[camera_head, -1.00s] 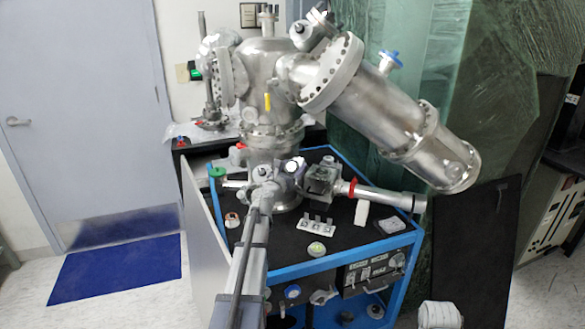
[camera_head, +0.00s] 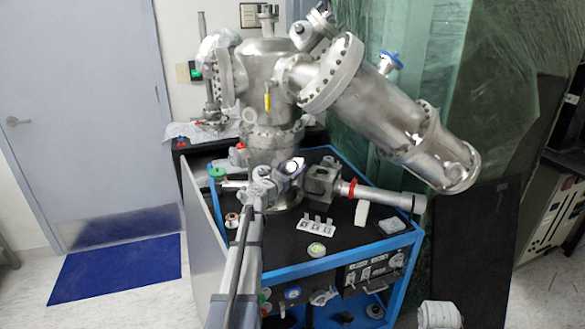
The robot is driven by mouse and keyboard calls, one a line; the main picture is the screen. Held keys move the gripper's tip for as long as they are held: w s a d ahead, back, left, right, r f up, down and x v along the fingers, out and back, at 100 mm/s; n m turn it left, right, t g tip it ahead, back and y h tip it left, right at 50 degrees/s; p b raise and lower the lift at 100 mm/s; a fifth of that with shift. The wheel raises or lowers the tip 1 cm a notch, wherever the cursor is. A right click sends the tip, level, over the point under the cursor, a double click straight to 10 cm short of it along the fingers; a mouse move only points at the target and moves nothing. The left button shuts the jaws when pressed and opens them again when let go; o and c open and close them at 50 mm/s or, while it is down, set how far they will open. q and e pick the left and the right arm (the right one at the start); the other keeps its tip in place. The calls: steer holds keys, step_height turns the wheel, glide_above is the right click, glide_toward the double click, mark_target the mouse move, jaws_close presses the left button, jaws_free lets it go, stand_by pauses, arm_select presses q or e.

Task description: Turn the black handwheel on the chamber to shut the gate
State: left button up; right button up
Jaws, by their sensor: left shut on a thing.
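The steel chamber (camera_head: 268,85) stands at the back of a blue-framed cart with a black top. My left arm comes up from the bottom, and my left gripper (camera_head: 284,172) is at the chamber's lower front, just left of a square metal block (camera_head: 322,184). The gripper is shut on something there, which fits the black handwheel. The wheel is mostly hidden by the gripper and wrist, so its rim and angle cannot be made out. The gate is not visible from outside.
A thick slanted steel cylinder (camera_head: 375,105) juts out to the right above the cart. A pipe with a red ring (camera_head: 385,197) runs right from the block. A small white holder (camera_head: 316,227) and a round dish (camera_head: 316,250) lie on the cart top (camera_head: 345,240).

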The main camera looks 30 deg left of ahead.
arm_select(q)
steer(key=m+h, duration=0.2)
steer(key=m+h+p, duration=0.1)
steer(key=m+h, duration=0.1)
steer(key=m, duration=0.1)
steer(key=shift+w+a+r+g, duration=0.1)
steer(key=shift+w+r+g, duration=0.1)
steer(key=shift+g, duration=0.2)
steer(key=m+g+h+p, duration=0.1)
steer(key=m, duration=0.1)
steer(key=m+g+h+p, duration=0.1)
steer(key=m, duration=0.1)
steer(key=shift+m+h, duration=0.3)
steer(key=m+g+h+p, duration=0.1)
steer(key=m+g+p, duration=0.1)
steer(key=m, duration=0.1)
steer(key=m+g+h+p, duration=0.1)
steer(key=m+p, duration=0.1)
steer(key=m, duration=0.1)
steer(key=shift+s+g, duration=0.1)
steer(key=shift+g, duration=0.3)
steer(key=shift+s+d+f+m+g+h+p, duration=0.1)
steer(key=shift+m+g+h+p, duration=0.05)
steer(key=shift+m+g+p, duration=0.6)
steer(key=shift+d+f+m+g+h+p, duration=0.1)
steer(key=shift+m+g+h+p, duration=0.05)
steer(key=shift+m+g+p, duration=0.55)
steer(key=shift+f+m, duration=0.1)
steer(key=shift+m, duration=0.15)
